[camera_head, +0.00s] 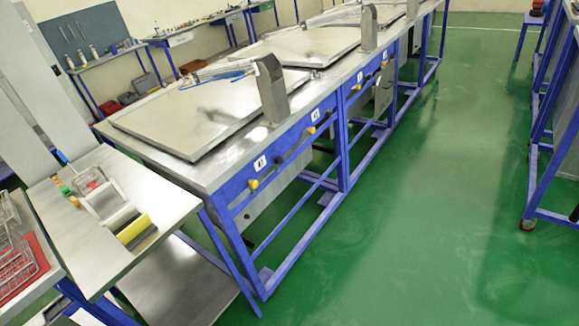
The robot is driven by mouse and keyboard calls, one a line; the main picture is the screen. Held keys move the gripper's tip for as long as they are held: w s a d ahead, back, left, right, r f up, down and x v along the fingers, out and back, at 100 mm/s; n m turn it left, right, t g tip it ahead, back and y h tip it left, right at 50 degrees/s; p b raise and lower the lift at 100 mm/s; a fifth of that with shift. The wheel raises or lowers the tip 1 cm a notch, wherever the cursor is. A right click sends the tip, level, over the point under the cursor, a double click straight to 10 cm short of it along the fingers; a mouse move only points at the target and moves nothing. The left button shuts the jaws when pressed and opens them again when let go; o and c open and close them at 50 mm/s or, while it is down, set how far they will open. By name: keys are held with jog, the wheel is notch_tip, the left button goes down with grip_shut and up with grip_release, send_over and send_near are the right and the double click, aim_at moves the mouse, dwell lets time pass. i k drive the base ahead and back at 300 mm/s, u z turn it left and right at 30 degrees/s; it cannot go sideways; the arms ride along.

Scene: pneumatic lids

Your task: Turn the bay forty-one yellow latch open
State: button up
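The bay forty-one label (260,163) is a small white plate on the blue front rail of the nearest steel bench. A small yellow latch (253,184) sits just below and left of this label, on the same rail. Its exact turn is too small to tell. A second yellow latch (311,130) sits farther along the rail, near another white label (316,115). The flat steel lid (200,115) lies on the bench above the bay forty-one latch. My gripper is not in view.
An upright steel bracket (272,90) stands at the bench's front edge. A side table (110,255) with tools and a yellow roll (134,228) is at lower left. Green floor (400,220) is clear right of the bench. A blue-framed rack (545,180) stands far right.

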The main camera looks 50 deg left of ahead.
aim_at(252, 183)
jog(key=u, duration=0.4)
jog(key=i, duration=1.55)
jog(key=u, duration=0.65)
